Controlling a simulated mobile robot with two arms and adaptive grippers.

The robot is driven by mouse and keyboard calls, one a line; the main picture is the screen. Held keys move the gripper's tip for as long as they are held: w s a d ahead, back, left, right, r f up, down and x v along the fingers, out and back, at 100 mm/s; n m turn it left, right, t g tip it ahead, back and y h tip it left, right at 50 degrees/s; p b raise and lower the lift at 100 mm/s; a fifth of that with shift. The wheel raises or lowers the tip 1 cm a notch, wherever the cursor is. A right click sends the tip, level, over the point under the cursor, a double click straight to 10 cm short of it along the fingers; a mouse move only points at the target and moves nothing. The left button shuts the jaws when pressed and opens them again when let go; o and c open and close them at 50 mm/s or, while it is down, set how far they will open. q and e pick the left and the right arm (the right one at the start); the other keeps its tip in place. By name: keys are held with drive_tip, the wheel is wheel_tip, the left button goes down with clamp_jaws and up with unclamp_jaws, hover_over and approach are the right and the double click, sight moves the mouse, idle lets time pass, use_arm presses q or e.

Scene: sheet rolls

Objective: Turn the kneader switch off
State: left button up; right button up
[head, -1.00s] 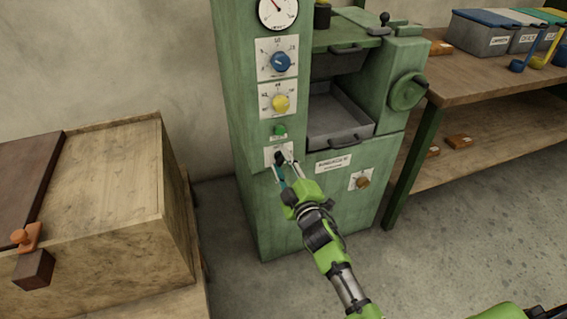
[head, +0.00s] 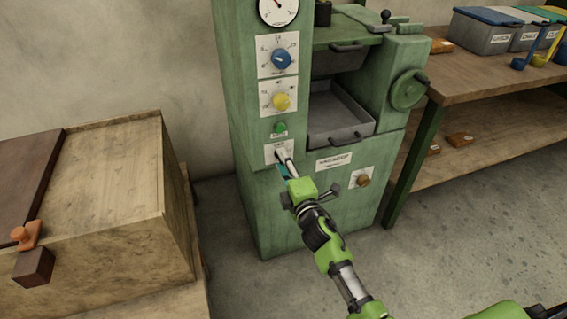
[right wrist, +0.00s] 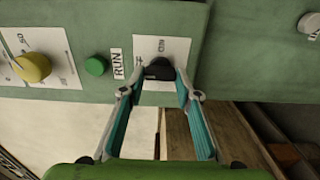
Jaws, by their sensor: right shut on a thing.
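The kneader switch is a small black knob (right wrist: 158,69) on a white label plate (right wrist: 163,62), seen in the right wrist view. In the head view its plate (head: 271,152) is low on the green machine's left column, below a green button (head: 280,127). My right gripper (head: 281,156) is at the plate with its fingers shut on the knob. In the right wrist view the gripper (right wrist: 160,80) has a fingertip on each side of the knob. The fingers largely hide the knob in the head view. My left gripper is not in view.
Blue (head: 282,59) and yellow (head: 281,101) dials sit above the button. A brown knob (head: 363,181) is to the right. A wooden chest (head: 110,200) stands left, and a wooden bench (head: 490,75) with bins stands right.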

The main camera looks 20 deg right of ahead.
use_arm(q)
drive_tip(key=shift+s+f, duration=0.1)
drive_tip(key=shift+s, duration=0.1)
use_arm(e)
drive_tip(key=o, duration=1.1)
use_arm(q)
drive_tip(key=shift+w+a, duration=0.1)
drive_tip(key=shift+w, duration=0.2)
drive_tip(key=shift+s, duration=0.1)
use_arm(e)
drive_tip(key=s, duration=1.2)
drive_tip(key=shift+d, duration=0.15)
